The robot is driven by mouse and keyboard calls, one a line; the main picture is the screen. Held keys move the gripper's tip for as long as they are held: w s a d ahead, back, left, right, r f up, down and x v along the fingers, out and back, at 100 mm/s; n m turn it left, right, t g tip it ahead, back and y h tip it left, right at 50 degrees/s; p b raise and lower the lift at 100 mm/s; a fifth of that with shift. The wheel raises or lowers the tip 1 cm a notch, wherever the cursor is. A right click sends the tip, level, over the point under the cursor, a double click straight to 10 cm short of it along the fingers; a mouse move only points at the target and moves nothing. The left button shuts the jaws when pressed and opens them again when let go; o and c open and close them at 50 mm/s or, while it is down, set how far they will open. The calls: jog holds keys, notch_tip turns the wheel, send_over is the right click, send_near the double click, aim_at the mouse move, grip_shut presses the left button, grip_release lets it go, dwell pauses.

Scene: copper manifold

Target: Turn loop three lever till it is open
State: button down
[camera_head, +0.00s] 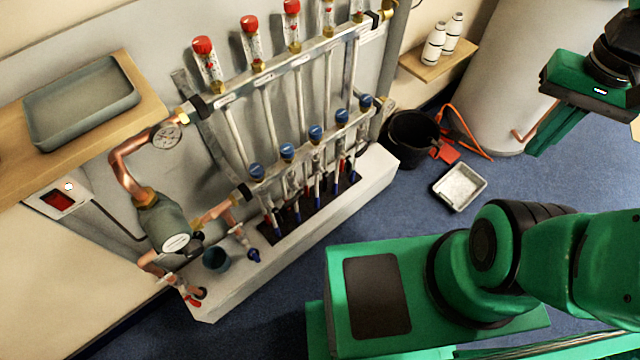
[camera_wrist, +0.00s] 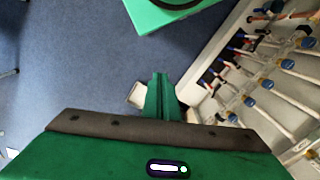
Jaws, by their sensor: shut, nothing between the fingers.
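The manifold has an upper bar (camera_head: 285,68) with red-capped flow meters and a lower bar (camera_head: 300,158) with a row of blue caps. The middle blue cap (camera_head: 315,132) is at the third loop; it also shows in the wrist view (camera_wrist: 267,84). Small red and blue parts sit below the lower bar, too small to tell which is the loop three lever or how it is turned. My gripper (camera_head: 545,142) is at the upper right of the head view, well apart from the manifold. Its green fingers (camera_wrist: 160,92) are together and empty.
A black bucket (camera_head: 408,138), a red dustpan-like piece (camera_head: 447,153) and a pale tray (camera_head: 460,187) stand on the blue floor right of the manifold. A grey tray (camera_head: 80,108) lies on a wooden shelf at left. A white plinth (camera_head: 378,178) runs below the manifold.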

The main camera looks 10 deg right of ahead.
jog(key=w+a+f+n+h, duration=0.1)
jog(key=w+a+f+n, duration=0.15)
jog(key=w, duration=0.35)
jog(key=w+a+f+n+h, duration=0.1)
jog(key=w+a+f+n, duration=0.15)
jog(key=w, duration=0.35)
jog(key=n+t+h, duration=0.1)
jog(key=n+t, duration=0.1)
jog(key=n, duration=0.5)
send_over(326, 183)
jog(key=s+d, duration=0.1)
jog(key=d, duration=0.3)
notch_tip(326, 183, down, 20)
jog(key=s+a+f+n, duration=0.3)
jog(key=s+a+f, duration=0.3)
jog(key=a+f, duration=0.5)
jog(key=w+d+f, duration=0.2)
jog(key=f, duration=0.3)
jog(key=w+d+f, duration=0.2)
jog(key=w+f, duration=0.1)
jog(key=f, duration=0.2)
jog(key=shift+d+t+y, duration=0.3)
jog(key=shift+t+y, duration=0.1)
jog(key=shift+f, duration=0.1)
